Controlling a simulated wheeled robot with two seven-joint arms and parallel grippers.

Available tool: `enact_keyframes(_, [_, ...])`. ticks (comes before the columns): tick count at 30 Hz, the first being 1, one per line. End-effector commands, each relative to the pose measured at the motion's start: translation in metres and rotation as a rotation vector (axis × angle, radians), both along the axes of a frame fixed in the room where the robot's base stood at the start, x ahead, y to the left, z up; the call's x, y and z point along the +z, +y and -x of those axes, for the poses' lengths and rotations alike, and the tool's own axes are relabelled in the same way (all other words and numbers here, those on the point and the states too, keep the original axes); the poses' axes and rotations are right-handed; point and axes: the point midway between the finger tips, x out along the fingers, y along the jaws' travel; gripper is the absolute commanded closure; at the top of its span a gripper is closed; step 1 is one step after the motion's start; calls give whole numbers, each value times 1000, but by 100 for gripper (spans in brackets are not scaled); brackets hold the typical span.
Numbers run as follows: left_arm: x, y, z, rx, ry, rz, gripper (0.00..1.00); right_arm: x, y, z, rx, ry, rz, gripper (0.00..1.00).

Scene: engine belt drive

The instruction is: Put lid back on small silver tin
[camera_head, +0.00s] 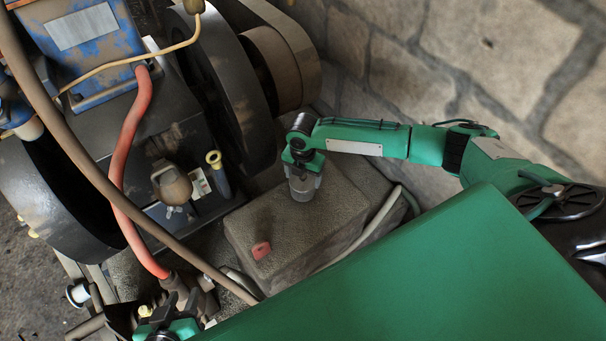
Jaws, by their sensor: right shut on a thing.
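My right gripper (302,185) points down over the top of the stone block (335,212). It is shut on a small grey cylindrical thing, mostly hidden by the fingers. I cannot tell whether this is the silver tin or its lid. No other silver tin or lid can be made out. My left gripper (178,303) is at the bottom edge, partly cut off, below the red hose. Its dark fingers look apart, with nothing seen between them.
A small red object (261,250) lies on the block's front left part. The engine with its dark wheel (232,85) fills the left. A red hose (128,180) and a brown pipe (85,160) cross in front. A stone wall (480,60) stands behind.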

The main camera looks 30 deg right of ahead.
Motion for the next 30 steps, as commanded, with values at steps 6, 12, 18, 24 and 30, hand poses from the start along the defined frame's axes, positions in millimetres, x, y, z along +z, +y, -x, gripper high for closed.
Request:
enact_keyframes(6, [2,0,0,0,0,0,67,0,0,0,0,0,0,46])
enact_keyframes(12, [1,0,0,0,0,0,67,0,0,0,0,0,0,46])
enact_keyframes(18, [1,0,0,0,0,0,67,0,0,0,0,0,0,0])
enact_keyframes(24, [1,0,0,0,0,0,67,0,0,0,0,1,1,0])
enact_keyframes(30, [3,0,0,0,0,0,67,1,0,0,0,1,1,0])
